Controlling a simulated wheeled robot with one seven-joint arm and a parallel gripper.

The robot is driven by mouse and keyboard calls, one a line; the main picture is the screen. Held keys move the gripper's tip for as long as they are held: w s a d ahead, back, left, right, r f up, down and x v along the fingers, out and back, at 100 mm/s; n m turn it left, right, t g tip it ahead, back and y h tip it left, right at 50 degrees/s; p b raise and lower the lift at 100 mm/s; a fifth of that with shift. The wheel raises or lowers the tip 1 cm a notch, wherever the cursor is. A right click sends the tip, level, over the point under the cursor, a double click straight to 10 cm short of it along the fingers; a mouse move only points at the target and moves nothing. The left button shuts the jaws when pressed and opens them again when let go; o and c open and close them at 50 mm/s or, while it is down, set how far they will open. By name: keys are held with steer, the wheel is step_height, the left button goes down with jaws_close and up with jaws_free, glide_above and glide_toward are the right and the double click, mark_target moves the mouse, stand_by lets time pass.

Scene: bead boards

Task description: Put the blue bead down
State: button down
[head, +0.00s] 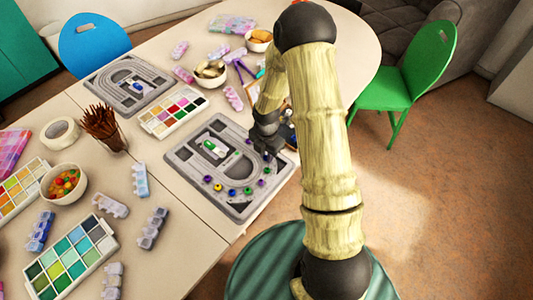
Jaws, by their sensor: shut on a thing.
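The near bead board (182,157) is a grey tray with curved grooves on the table. Several coloured beads lie along its front and right grooves, among them a yellow bead (218,187), a blue-purple bead (232,192) and a green bead (248,190). A green and white item (213,148) lies in its middle. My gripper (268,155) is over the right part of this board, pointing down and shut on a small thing. The fingers and arm hide most of that thing, and its colour cannot be made out.
A second bead board (105,88) lies at the back left. A palette of coloured squares (172,112), a bowl (210,73) and a cup of brown sticks (104,127) stand around the near board. A green chair (425,65) is at the right. My arm hides the table's right part.

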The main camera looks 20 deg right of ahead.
steer(key=shift+f, duration=0.25)
steer(key=c, duration=1.3)
jaws_free()
steer(key=shift+r, duration=0.15)
step_height(320, 180, up, 12)
steer(key=shift+r+p, duration=0.15)
steer(key=shift+p, duration=0.15)
